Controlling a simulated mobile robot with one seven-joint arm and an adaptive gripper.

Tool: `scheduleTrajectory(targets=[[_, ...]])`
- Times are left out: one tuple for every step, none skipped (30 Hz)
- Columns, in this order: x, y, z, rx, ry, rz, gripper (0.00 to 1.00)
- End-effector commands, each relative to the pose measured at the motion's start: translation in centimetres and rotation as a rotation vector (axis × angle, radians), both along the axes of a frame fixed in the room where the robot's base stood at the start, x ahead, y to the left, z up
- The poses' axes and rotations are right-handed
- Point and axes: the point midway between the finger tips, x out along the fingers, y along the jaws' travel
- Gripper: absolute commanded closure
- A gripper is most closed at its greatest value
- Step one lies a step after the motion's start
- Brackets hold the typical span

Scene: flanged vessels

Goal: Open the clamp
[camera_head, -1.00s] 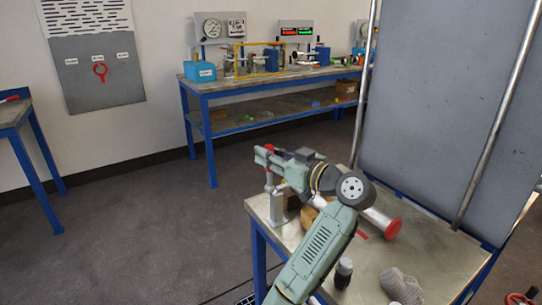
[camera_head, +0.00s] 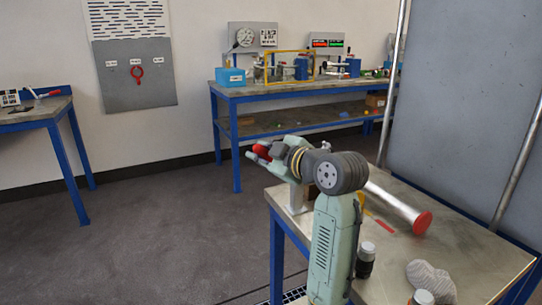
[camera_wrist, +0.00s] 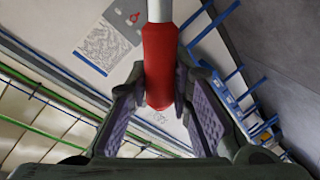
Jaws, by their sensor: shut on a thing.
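A red handle on a pale grey rod, which I take to be the clamp's handle (camera_wrist: 158,65), stands between the finger pads in the wrist view. My gripper (camera_wrist: 161,85) is shut on its red part; the rod runs out of the top of the picture. In the head view my gripper (camera_head: 256,154) is above the far left corner of the near table, with red (camera_head: 262,148) showing between its fingers. The clamp's body is not clearly seen; my wrist and arm hide much of that corner.
On the near table (camera_head: 470,258) lie a pale pipe with a red end (camera_head: 422,222), a dark bottle with a light cap (camera_head: 366,262) and a grey glove-like thing (camera_head: 430,280). A tall grey panel (camera_head: 470,110) borders the right. The floor to the left is clear.

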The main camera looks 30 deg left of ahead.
Motion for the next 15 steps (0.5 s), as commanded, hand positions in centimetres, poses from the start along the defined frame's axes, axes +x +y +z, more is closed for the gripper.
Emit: scheduleTrajectory(targets=[[-0.2, 0.1, -0.9, -0.03, -0.035, -0.001, 1.0], [-0.4, 0.3, -1.2, -0.047, -0.057, -0.001, 1.0], [-0.6, 0.4, -1.5, -0.071, -0.087, -0.001, 1.0], [-0.7, 0.5, -1.7, -0.087, -0.109, -0.001, 1.0], [-0.8, 0.6, -1.9, -0.104, -0.131, -0.001, 1.0], [-1.0, 0.7, -2.2, -0.126, -0.158, -0.001, 1.0], [-1.1, 0.8, -2.5, -0.142, -0.179, -0.001, 1.0], [-1.2, 0.9, -2.7, -0.158, -0.198, 0.0, 1.0], [-1.3, 1.0, -3.0, -0.177, -0.223, 0.0, 1.0], [-1.4, 1.0, -3.2, -0.192, -0.242, 0.0, 1.0], [-1.4, 1.1, -3.4, -0.205, -0.259, 0.0, 1.0], [-1.5, 1.2, -3.7, -0.223, -0.282, 0.001, 1.0], [-1.6, 1.2, -3.8, -0.235, -0.297, -0.001, 1.0], [-1.6, 1.2, -4.0, -0.247, -0.312, -0.001, 1.0], [-1.7, 1.3, -4.2, -0.261, -0.331, 0.001, 1.0]])
